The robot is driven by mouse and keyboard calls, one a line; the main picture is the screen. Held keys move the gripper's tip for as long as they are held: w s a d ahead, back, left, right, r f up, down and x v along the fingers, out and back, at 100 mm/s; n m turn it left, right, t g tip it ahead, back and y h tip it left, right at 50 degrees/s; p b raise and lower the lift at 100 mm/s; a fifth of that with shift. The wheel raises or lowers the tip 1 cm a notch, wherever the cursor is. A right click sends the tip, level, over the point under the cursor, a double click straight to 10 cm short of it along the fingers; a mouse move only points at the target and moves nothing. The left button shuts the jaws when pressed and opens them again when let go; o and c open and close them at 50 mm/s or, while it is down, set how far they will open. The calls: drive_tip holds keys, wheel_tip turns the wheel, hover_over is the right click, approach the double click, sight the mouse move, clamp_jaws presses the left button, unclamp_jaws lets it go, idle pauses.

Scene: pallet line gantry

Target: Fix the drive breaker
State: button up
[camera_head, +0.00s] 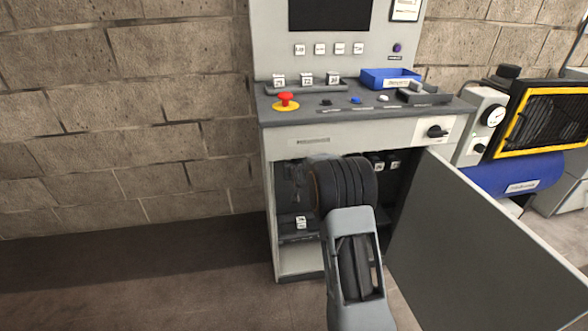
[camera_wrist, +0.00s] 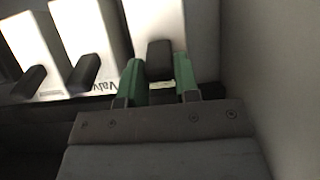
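The cabinet (camera_head: 365,134) stands open at the centre of the head view, its inside largely hidden behind my arm. In the wrist view several white breakers stand in a row, each with a dark lever. Two are at the left (camera_wrist: 34,80) (camera_wrist: 85,70). One lever (camera_wrist: 160,58), on the rightmost white breaker (camera_wrist: 153,18), lies between the green fingers of my gripper (camera_wrist: 160,78). The fingers sit close on both sides of it; whether they press on it I cannot tell. Part of a label, "Valv", shows beside the left finger. The drive breaker's own label is not readable.
The cabinet door (camera_head: 475,235) stands open to the right, close beside my arm. A red emergency button (camera_head: 285,99) and a blue bin (camera_head: 390,78) are on the desk top. A blue tank (camera_head: 515,178) stands behind the door. Floor at left is clear.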

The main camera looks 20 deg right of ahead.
drive_tip(key=o, duration=0.4)
drive_tip(key=shift+r, duration=0.1)
drive_tip(key=p+v, duration=0.2)
drive_tip(key=v, duration=1.1)
drive_tip(key=shift+s+a+r, duration=0.1)
drive_tip(key=shift+s, duration=0.2)
